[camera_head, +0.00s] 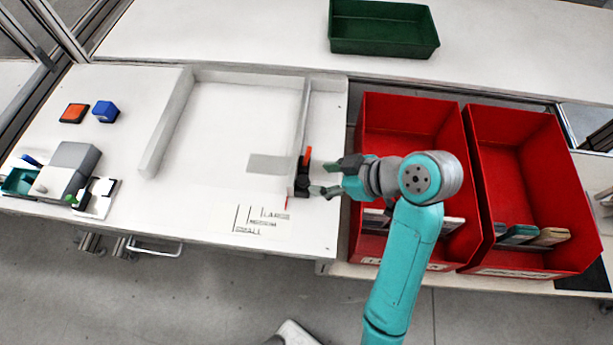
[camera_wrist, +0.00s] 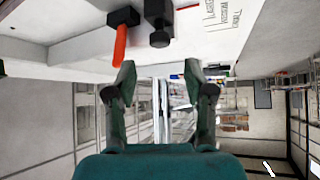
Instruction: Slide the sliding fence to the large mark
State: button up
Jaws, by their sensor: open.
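The sliding fence (camera_head: 301,125) is a thin pale wall running front to back at the right of a white framed area. At its front end are a black clamp block (camera_head: 302,182) and an orange lever (camera_head: 307,156). The lever also shows in the wrist view (camera_wrist: 119,47), beside a black knob (camera_wrist: 158,24). A sheet with printed marks (camera_head: 262,219) lies in front; I cannot tell which is the large mark. A thin red pointer (camera_head: 287,201) is near the sheet's right end. My gripper (camera_head: 326,178) is open and empty, just right of the clamp.
Red bins (camera_head: 362,115) stand to the right, under my arm. A fixed pale wall (camera_head: 166,125) bounds the framed area at left. A grey patch (camera_head: 268,164) lies left of the fence. Stamps and pads (camera_head: 75,167) are at far left. A green tray (camera_head: 384,45) is behind.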

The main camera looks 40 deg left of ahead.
aim_at(304, 179)
jog(key=x, duration=0.7)
grip_shut()
